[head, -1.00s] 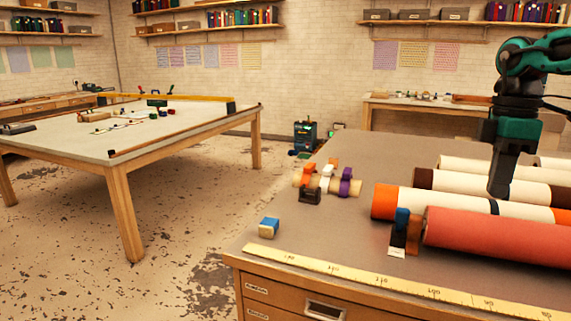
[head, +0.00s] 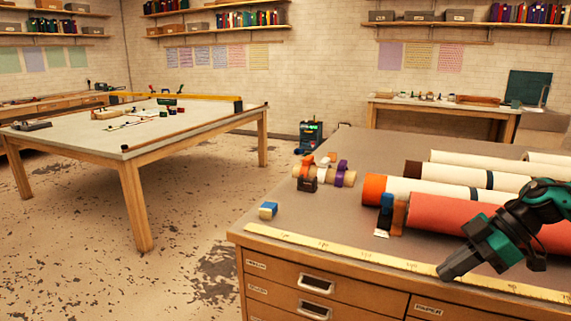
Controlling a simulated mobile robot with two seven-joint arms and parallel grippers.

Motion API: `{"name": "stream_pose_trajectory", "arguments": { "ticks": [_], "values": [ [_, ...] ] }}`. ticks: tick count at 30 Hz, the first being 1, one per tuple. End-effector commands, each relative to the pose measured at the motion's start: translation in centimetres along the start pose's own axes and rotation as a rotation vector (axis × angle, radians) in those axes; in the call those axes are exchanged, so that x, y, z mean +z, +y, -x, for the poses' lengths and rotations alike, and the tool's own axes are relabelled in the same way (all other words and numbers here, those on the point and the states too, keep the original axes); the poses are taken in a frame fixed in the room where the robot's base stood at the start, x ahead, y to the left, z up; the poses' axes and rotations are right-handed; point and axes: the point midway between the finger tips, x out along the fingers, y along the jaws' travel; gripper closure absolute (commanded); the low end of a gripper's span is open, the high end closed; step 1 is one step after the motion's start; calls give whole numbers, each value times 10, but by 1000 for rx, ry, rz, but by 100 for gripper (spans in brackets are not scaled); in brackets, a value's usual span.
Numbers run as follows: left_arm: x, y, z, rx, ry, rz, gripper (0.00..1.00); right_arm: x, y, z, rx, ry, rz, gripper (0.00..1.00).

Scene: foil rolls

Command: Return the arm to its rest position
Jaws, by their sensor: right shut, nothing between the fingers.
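My right gripper (head: 458,268) is in the head view at the lower right. It is shut and empty, and its tip points down and left over the front edge of the grey-topped cabinet, by the yellow measuring strip (head: 385,263). My right arm covers part of the red roll (head: 440,219) behind it. My left gripper is not in view.
Several rolls lie on the cabinet top (head: 310,215), including a white one with an orange end (head: 374,188). A small rack with coloured clips (head: 325,174) and a blue-topped block (head: 268,210) stand at left. A large table (head: 200,112) stands farther left, across open floor.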

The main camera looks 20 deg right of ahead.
Motion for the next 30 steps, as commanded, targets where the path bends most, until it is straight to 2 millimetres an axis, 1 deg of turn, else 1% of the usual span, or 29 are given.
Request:
{"name": "stream_pose_trajectory", "arguments": {
  "ticks": [1,3,9,14,15,17,22,26,27,30],
  "values": [
    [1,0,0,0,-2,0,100,6,-6,-24,23,93,4,100],
    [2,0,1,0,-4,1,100,12,-11,-49,78,197,18,100],
    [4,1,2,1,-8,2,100,23,-26,-109,268,406,4,100],
    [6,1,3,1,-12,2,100,32,-44,-154,443,496,-63,100],
    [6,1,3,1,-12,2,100,35,-49,-165,489,505,-88,100],
    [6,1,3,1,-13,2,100,38,-58,-181,552,513,-128,100],
    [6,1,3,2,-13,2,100,48,-89,-226,696,472,-267,100],
    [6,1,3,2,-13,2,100,50,-119,-261,754,401,-386,100],
    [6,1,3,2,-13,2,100,49,-129,-271,762,377,-420,100],
    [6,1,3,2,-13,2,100,45,-152,-293,761,316,-497,100]
  ]
}}
